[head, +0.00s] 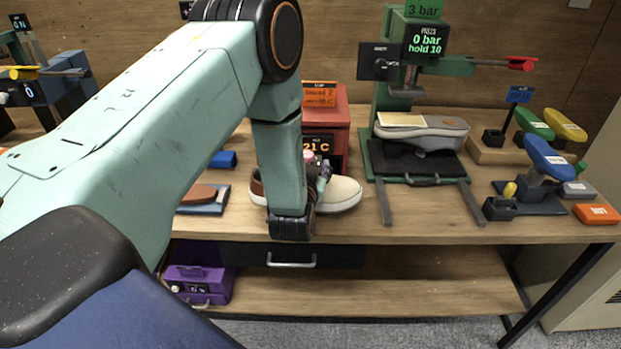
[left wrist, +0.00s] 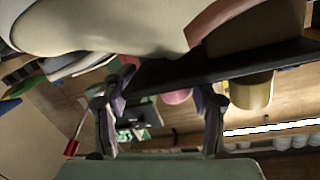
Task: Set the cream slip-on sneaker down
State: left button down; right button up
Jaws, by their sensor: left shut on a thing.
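The cream slip-on sneaker (head: 340,194) has a brown heel and is low over the front middle of the workbench, partly hidden behind my left forearm. I cannot tell whether its sole touches the wood. My left gripper (head: 318,172) is at the shoe's upper and is shut on it; the arm hides most of the grip. In the left wrist view the sneaker (left wrist: 95,28) fills the top, close to the fingers, with its brown part at the upper right. My right gripper is not in view.
A red heater box (head: 340,118) stands right behind the sneaker. A green press (head: 383,95) with a grey shoe is to the right. A brown-topped pad (head: 205,200) lies to the left.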

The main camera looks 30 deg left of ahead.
pick_arm(q)
jog(key=f, duration=0.3)
jog(key=shift+d+f, duration=0.1)
jog(key=shift+d, duration=0.2)
jog(key=shift+f, duration=0.15)
jog(key=shift+a+f, duration=0.1)
jog(key=shift+a, duration=0.1)
jog(key=c, duration=0.8)
grip_release()
jog(key=shift+f, duration=0.2)
jog(key=o, duration=0.4)
jog(key=shift+s+d+r, duration=0.1)
jog(key=shift+d+r, duration=0.1)
jog(key=shift+a, duration=0.15)
jog(key=shift+f, duration=0.1)
